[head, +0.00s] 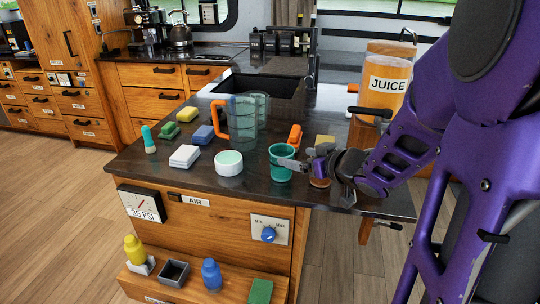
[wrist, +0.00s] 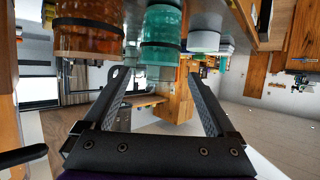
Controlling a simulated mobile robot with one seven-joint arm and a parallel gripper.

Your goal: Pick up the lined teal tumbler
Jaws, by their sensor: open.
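The teal tumbler (head: 280,170) stands upright near the front edge of the dark counter. It also shows in the wrist view (wrist: 162,22), inverted, with a dark band around it; fine lines are hard to make out in the head view. My gripper (head: 292,163) comes in from the right, low over the counter, with a finger overlapping the tumbler's right side in the head view. In the wrist view my gripper (wrist: 160,76) is open, with the tumbler lined up between its fingers. I cannot tell whether they touch it.
An amber tumbler (wrist: 88,28) stands close beside the teal one, mostly hidden by my gripper in the head view. A white-teal round tub (head: 229,163), an orange-handled clear pitcher (head: 244,115) and an orange object (head: 295,137) are nearby. The counter's front edge (head: 230,192) is close.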

